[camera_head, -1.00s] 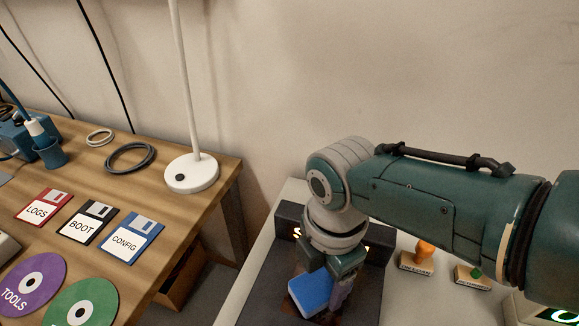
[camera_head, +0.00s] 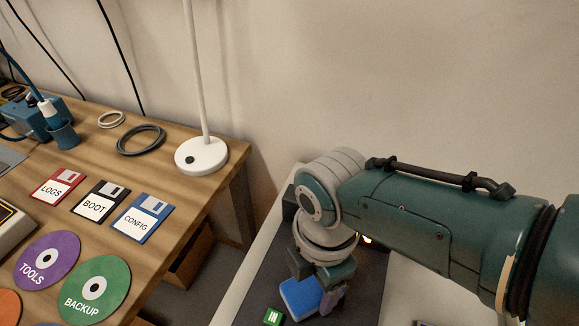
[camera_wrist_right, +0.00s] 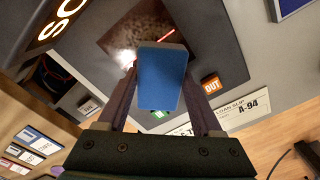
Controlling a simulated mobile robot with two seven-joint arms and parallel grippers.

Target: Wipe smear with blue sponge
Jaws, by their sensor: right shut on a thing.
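The blue sponge (camera_head: 300,297) is held in my right gripper (camera_head: 318,284), low over the dark panel (camera_head: 362,296) at the bottom of the head view. In the right wrist view the sponge (camera_wrist_right: 162,82) sits between the two fingers of the right gripper (camera_wrist_right: 162,72). A brownish-red smear (camera_wrist_right: 120,42) with a pale glare spot lies on the panel, beyond the sponge and partly hidden by it. I cannot tell whether the sponge touches the panel. The smear is not clear in the head view. My left gripper is not in view.
A dark box with lit lettering (camera_wrist_right: 62,22) stands at the panel's edge. A green tag (camera_head: 272,317) and an orange OUT tag (camera_wrist_right: 211,85) lie near the sponge. The wooden table (camera_head: 180,215) at left holds disks and a lamp (camera_head: 201,155).

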